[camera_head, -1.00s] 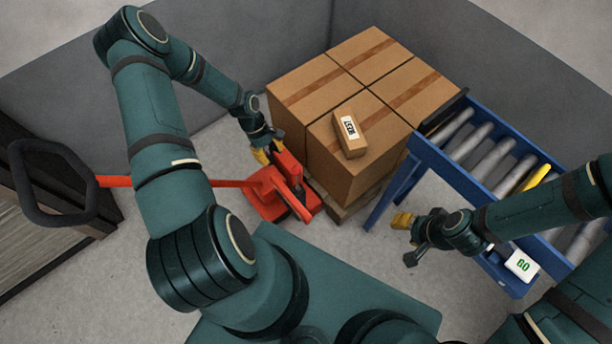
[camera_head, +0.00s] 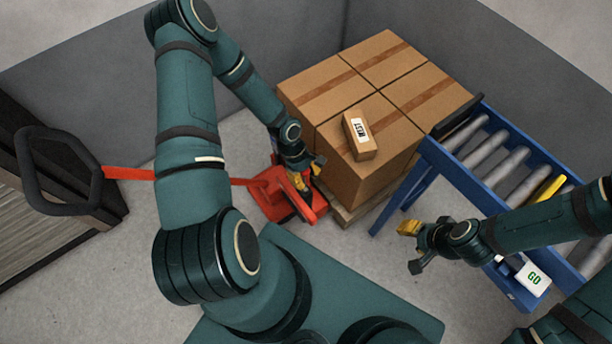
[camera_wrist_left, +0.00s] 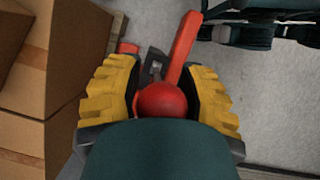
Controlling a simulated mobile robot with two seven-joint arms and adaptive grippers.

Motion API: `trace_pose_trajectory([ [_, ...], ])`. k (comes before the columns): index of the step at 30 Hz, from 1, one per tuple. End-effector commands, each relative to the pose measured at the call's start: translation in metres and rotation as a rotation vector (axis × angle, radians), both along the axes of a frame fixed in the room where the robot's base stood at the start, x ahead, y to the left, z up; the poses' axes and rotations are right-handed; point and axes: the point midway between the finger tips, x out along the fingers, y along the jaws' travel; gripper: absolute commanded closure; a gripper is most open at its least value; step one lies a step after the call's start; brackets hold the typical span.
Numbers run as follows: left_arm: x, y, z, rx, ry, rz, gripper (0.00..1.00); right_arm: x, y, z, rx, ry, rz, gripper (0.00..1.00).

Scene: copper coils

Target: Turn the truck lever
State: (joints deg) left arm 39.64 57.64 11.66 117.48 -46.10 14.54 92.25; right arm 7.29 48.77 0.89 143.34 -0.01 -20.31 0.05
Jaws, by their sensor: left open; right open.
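The red pallet truck (camera_head: 268,194) stands low in front of the stacked boxes. A red bar joins it to a black loop handle (camera_head: 28,180) at the left. My left gripper (camera_head: 311,178) is over the truck's right part, pointing down. In the left wrist view, a rounded red knob (camera_wrist_left: 162,99) lies between the open yellow fingers of the left gripper (camera_wrist_left: 160,95). A red bar (camera_wrist_left: 181,48) of the truck rises behind it. I cannot tell whether the fingers touch the knob. My right gripper (camera_head: 412,247) is open and empty in front of the conveyor.
Cardboard boxes (camera_head: 350,185) sit on a wooden pallet (camera_head: 350,214), with a small labelled box (camera_head: 362,141) on top. A blue roller conveyor (camera_head: 455,172) stands at the right, with a white GO sign (camera_head: 533,279). Grey walls close in behind. Floor is bare at the lower left.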

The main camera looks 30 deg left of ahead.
Motion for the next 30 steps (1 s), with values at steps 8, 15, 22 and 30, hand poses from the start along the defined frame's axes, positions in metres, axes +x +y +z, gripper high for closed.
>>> trace_pose_trajectory([
  [8, 0.0, 0.0, 0.0, 0.0, 0.0, -0.001, 1.0, 0.0, 0.0, 0.0, 0.0, 0.0, 0.0, 0.53],
  [15, 0.0, 0.0, 0.001, 0.0, 0.0, -0.001, 1.0, 0.0, 0.0, 0.0, 0.0, 0.0, 0.0, 0.53],
  [22, 0.001, 0.003, 0.001, -0.022, 0.009, 0.003, 1.0, 0.0, 0.0, 0.003, 0.0, 0.001, 0.0, 0.53],
  [30, 0.006, 0.013, 0.001, -0.118, 0.047, 0.007, 1.0, -0.002, 0.0, 0.01, 0.001, 0.004, 0.0, 0.53],
])
